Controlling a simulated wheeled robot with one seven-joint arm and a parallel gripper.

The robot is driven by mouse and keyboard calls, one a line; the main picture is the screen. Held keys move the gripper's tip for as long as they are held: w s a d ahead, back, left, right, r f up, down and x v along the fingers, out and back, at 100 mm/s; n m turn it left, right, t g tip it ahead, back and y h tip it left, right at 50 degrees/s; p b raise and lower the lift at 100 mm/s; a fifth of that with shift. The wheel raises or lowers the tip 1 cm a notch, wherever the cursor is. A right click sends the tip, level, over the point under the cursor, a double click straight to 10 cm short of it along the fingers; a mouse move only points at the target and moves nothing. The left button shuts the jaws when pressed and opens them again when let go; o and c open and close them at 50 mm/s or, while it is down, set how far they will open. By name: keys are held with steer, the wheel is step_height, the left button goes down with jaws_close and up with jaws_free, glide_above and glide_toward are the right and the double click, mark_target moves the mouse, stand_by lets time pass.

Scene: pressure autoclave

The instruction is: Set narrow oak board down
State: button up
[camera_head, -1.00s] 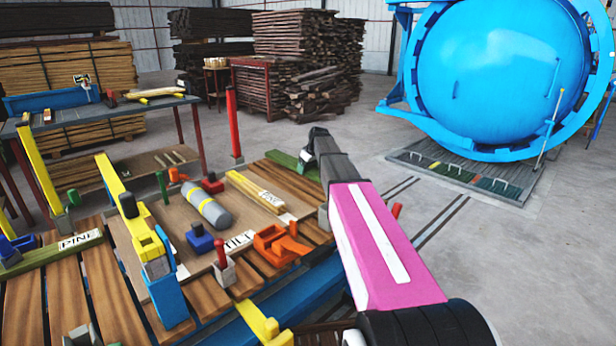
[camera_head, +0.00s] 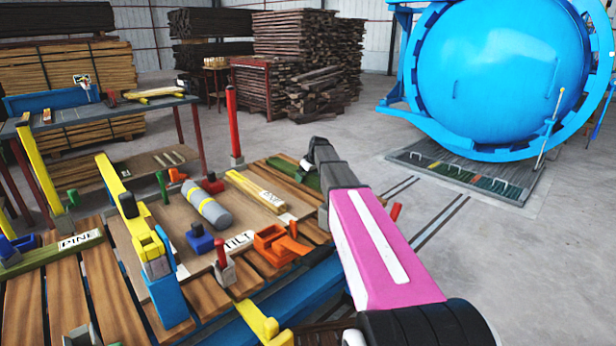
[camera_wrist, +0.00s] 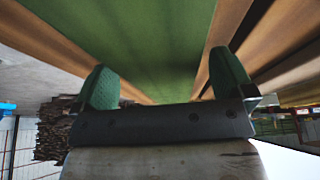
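A narrow green board (camera_head: 292,173) lies at the far right end of the slatted bench, with a small white label (camera_head: 307,166) whose text I cannot read. I take it to be the oak board. My gripper (camera_head: 307,163) is at the board's right part. In the wrist view the green surface (camera_wrist: 130,35) runs between brown slats. My gripper's two green-padded fingers (camera_wrist: 166,82) stand apart, with brown strips showing between them and the green. The fingertips' contact with the board is hidden in the head view.
A green bar with a PINE label (camera_head: 80,241) lies at the bench's left. A red post (camera_head: 233,125) rises behind. The blue autoclave (camera_head: 500,70) is at right, beyond open floor.

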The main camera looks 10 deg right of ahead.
steer(key=v, duration=1.2)
steer(key=shift+r, duration=0.15)
